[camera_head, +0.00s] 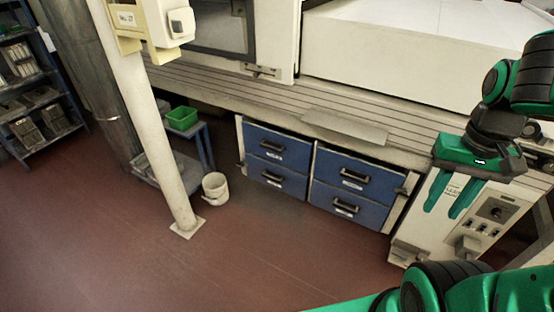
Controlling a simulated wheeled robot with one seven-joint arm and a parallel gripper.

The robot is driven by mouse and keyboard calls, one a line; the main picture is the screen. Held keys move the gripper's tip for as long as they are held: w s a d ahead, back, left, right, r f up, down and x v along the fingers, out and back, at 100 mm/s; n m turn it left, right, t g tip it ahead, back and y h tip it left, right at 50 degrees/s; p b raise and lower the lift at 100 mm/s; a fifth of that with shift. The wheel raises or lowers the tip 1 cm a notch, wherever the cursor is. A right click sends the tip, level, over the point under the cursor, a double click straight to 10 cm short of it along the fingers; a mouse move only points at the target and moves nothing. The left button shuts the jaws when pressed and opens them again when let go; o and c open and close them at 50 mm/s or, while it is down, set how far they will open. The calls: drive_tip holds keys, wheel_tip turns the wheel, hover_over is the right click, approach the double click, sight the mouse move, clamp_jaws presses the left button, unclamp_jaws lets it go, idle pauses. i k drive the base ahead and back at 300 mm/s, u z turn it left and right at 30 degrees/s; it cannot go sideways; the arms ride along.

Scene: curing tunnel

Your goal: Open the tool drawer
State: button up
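Blue drawers sit under the long bench in two side-by-side columns. The left column has an upper drawer (262,142) and a lower drawer (290,186). The right column has an upper drawer (380,186) and a lower drawer (325,194). Each has a dark handle and a small label, too small to read, so I cannot tell which is the tool drawer. All fronts look closed. My gripper (442,211) hangs to the right of the drawers, in front of a pale control box. Its two green fingers point down, apart, with nothing between them.
The control box (490,232) with a dial stands right of the drawers. A pale post (160,145) and a white bucket (215,189) stand left of them. A green bin (182,117) sits on a small stand. The red floor before the drawers is clear.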

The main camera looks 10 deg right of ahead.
sight(290, 148)
drive_tip(key=u, duration=0.05)
drive_tip(key=k, duration=0.25)
drive_tip(key=u, duration=1.8)
drive_tip(key=i, duration=0.65)
drive_tip(key=z, duration=2.05)
drive_tip(key=i, duration=0.3)
